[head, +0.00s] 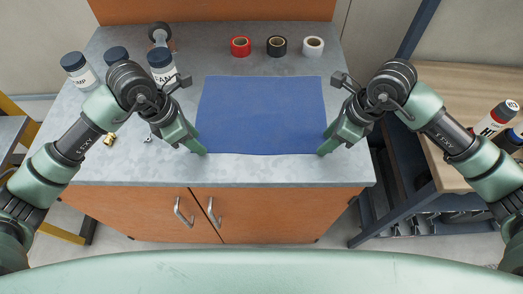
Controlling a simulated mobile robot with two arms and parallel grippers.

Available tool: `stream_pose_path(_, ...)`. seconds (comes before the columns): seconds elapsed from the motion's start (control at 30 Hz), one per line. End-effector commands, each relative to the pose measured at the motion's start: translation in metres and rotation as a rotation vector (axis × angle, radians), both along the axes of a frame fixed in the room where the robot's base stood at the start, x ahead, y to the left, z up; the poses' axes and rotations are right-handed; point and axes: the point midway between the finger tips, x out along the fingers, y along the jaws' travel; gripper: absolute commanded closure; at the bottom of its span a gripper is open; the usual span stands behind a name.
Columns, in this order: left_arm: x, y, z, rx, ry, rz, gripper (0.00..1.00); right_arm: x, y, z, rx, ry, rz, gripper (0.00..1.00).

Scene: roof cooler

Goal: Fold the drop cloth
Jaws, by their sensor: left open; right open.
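The blue drop cloth (261,112) lies flat and spread out on the grey worktop, in the middle of the head view. My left gripper (203,152) is open at the cloth's near left corner. My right gripper (322,152) is open at the cloth's near right corner. I cannot tell whether either gripper touches the cloth. The fingertips partly cover the near corners.
Red (240,47), black (277,46) and white (313,47) tape rolls stand behind the cloth on the grey worktop (260,172). Several lidded jars (79,72) stand at the back left. A small brass fitting (110,139) lies at left. A wooden bench (450,85) is at right.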

Motion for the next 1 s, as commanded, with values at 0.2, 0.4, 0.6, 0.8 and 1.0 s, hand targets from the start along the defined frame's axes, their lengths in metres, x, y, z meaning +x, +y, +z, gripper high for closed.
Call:
stream_pose_path(0.2,0.0,-0.0002,-0.0018,0.0,0.001,0.0,0.58,0.0,0.0002,-0.0019,0.0,0.0,0.0,0.58)
stream_pose_path(0.4,-0.0003,-0.0002,-0.0018,0.0,0.001,0.0,0.59,-0.0002,0.0001,-0.0034,0.001,0.001,-0.001,0.6)
stream_pose_path(0.6,-0.0004,-0.0001,-0.0019,0.0,0.002,-0.001,0.87,-0.0005,0.0,-0.0038,0.0,0.002,0.0,0.87)
stream_pose_path(0.8,-0.0004,-0.0001,-0.002,0.0,0.002,-0.001,1.0,-0.0009,0.0,-0.0042,-0.001,0.004,0.0,1.0)
stream_pose_path(1.0,-0.0004,-0.0001,-0.0021,0.0,0.002,-0.001,1.0,-0.0011,-0.0001,-0.0046,-0.001,0.004,0.0,1.0)
